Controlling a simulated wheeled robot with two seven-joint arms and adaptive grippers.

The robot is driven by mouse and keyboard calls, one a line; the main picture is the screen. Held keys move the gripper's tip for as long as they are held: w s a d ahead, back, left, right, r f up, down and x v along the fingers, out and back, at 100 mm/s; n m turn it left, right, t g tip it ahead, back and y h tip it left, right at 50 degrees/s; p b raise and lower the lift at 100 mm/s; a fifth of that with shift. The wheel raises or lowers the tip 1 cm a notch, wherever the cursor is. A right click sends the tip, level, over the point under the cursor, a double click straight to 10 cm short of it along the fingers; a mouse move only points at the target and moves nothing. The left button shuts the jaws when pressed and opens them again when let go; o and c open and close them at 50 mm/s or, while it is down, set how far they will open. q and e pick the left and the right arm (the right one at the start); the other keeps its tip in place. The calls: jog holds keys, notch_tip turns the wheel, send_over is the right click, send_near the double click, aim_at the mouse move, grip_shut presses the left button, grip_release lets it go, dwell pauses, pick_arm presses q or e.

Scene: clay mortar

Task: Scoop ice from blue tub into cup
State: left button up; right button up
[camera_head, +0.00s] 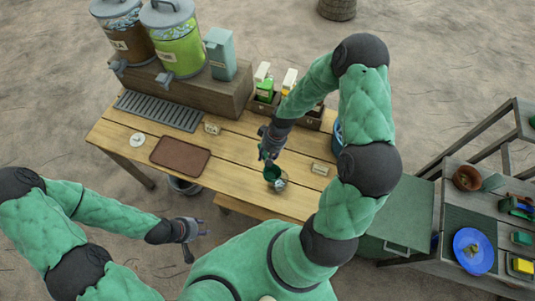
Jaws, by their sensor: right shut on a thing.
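My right gripper (267,153) is over the wooden table, pointing down, and is shut on what looks like a dark green scoop (271,173). The scoop's head is right at a small clear cup (281,184) standing on the table; whether it touches the cup or holds ice is too small to tell. The blue tub (336,137) is behind my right arm, with only a sliver of its side showing; its contents are hidden. My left gripper (205,228) is open and empty, in front of the table's near edge.
The wooden table (235,178) carries a brown tray (181,156), a drip grate (160,110), small labels and a white disc (137,139). Two drink dispensers (178,45) and boxed cartons stand at the back. A side table with a blue plate (473,250) is at right.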

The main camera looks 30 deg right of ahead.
jog(key=shift+r, duration=0.2)
jog(key=shift+w+h, duration=0.15)
jog(key=shift+h, duration=0.15)
jog(key=h+b, duration=0.1)
jog(key=b, duration=0.4)
jog(key=shift+a+r, duration=0.1)
jog(key=shift+r, duration=0.05)
jog(key=shift+r+h+b, duration=0.25)
jog(key=shift+h+b, duration=0.05)
jog(key=shift+b, duration=0.3)
jog(key=shift+r+b, duration=0.25)
jog(key=shift+b, duration=0.1)
jog(key=shift+h, duration=0.3)
